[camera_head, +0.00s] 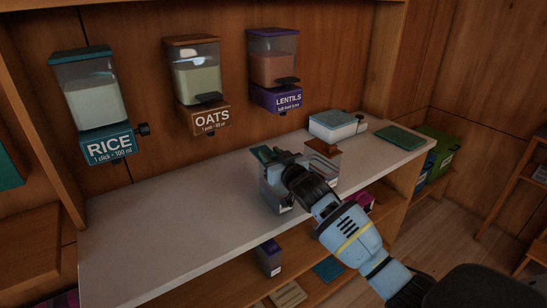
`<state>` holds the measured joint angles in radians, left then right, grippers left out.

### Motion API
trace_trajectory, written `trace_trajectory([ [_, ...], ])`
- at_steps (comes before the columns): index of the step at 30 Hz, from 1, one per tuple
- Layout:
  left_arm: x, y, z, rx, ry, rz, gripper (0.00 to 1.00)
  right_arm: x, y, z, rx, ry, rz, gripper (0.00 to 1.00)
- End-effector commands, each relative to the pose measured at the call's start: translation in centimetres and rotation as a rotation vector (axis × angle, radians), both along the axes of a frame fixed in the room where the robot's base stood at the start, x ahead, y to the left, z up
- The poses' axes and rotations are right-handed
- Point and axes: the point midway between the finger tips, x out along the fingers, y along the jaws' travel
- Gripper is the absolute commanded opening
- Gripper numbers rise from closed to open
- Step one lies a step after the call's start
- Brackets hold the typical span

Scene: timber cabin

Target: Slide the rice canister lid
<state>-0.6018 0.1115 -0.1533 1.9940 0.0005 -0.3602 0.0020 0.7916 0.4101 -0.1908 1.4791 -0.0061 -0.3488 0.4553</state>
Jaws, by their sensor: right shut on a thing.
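A clear canister (268,190) stands on the pale counter below the dispensers. Its teal lid (262,153) shows at the top left; the teal matches the rice dispenser, but I cannot read a name on the canister. My right gripper (283,158) comes in from the lower right and is shut at the top of this canister, on the teal lid as far as I can see. The gripper and wrist hide the canister's right side and part of the lid. My left gripper is not in view.
RICE (92,105), OATS (194,84) and LENTILS (274,68) dispensers hang on the wall. A brown-lidded canister (328,158) stands close right of my gripper. A white, teal-topped box (337,124) and a green mat (401,139) lie farther right. The counter's left part (165,235) is clear.

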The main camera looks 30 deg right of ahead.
Motion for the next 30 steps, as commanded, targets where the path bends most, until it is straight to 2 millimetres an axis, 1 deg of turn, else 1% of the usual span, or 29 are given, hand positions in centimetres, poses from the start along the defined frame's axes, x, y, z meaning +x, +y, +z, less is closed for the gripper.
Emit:
trace_trajectory([
  [1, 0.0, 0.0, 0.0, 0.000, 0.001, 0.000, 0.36, 0.0, 0.0, -0.2, 0.000, 0.004, 0.000, 0.00],
  [2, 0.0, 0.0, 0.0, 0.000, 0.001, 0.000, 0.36, 0.0, 0.0, -0.2, 0.000, 0.004, 0.000, 0.33],
  [6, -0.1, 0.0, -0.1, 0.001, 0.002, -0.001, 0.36, 0.0, 0.0, -0.2, 0.000, 0.003, 0.000, 0.52],
  [7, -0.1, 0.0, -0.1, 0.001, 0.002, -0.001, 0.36, 0.0, 0.0, -0.1, 0.000, 0.002, 0.000, 0.55],
  [15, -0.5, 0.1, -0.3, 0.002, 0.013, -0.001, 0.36, -0.1, 0.0, 0.0, 0.000, 0.000, 0.000, 0.55],
  [19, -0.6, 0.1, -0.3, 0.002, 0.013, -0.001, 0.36, -0.7, 0.1, -0.1, 0.000, 0.000, 0.001, 0.55],
  [23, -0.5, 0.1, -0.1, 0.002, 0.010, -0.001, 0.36, -2.2, 0.1, 0.0, 0.001, -0.001, 0.001, 0.55],
  [30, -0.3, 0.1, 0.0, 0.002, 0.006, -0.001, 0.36, -5.7, 0.1, -0.1, 0.000, 0.002, 0.001, 0.55],
])
